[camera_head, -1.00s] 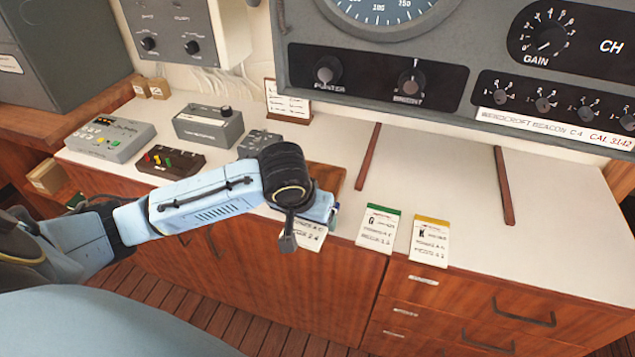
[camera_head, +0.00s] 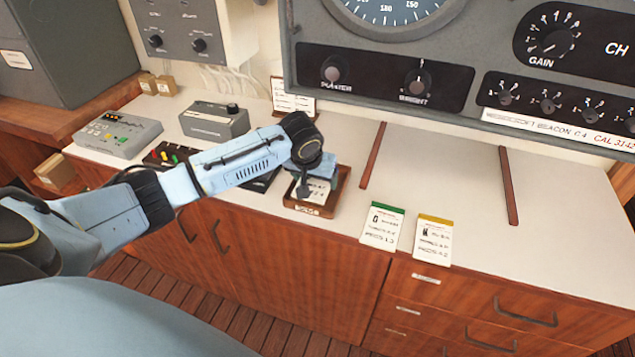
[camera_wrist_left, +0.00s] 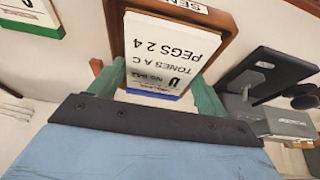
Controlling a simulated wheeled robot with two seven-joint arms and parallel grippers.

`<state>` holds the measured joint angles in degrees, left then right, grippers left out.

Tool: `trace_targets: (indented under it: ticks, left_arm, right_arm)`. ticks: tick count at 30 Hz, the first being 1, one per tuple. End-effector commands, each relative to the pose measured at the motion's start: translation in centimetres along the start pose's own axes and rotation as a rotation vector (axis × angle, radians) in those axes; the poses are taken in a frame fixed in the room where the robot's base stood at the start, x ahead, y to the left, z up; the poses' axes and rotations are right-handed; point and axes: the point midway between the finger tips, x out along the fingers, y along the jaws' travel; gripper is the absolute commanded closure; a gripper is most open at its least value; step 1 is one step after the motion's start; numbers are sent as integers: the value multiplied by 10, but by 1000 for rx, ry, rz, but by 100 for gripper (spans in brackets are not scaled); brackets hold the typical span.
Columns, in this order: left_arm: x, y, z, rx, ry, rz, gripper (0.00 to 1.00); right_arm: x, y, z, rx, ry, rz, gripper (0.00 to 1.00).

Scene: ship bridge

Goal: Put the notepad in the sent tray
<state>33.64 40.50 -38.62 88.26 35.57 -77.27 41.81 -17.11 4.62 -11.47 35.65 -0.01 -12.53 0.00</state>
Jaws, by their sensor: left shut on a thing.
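The notepad (camera_head: 318,190) is a white pad with a blue edge and printed lines, seen from above in the wrist view (camera_wrist_left: 170,55). My left gripper (camera_head: 313,178) is shut on it, with one green finger on each side in the wrist view (camera_wrist_left: 157,88). The sent tray (camera_head: 308,210) is a small brown wooden tray on the counter, its label partly readable in the wrist view (camera_wrist_left: 222,22). The notepad is over or inside the tray; I cannot tell whether it touches the bottom. The wrist hides part of it. My right gripper is not in view.
Two more pads, green-topped (camera_head: 382,226) and yellow-topped (camera_head: 434,240), lie at the counter's front edge to the right. A wooden divider strip (camera_head: 373,155) stands right of the tray. Grey devices (camera_head: 214,121) are to the left.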

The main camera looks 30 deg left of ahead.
Motion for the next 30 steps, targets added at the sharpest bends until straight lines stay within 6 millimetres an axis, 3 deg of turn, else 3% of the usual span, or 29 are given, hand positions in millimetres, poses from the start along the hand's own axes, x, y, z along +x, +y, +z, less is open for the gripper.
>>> trace_targets:
  ticks: [9, 16, 28, 29, 30]
  left_arm:
    - [10, 0, -24, 0, 1, 0, 47]
    - [40, 0, -9, 2, 0, -1, 47]
    - [44, 0, -7, 1, 0, 0, 47]
    - [44, 0, -7, 1, 0, 0, 21]
    - [44, 0, -8, 1, 0, 0, 16]
  right_arm:
    - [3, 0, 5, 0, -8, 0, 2]
    - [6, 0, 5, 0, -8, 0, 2]
    - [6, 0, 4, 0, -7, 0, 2]
    - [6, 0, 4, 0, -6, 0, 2]
    - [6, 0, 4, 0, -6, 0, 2]
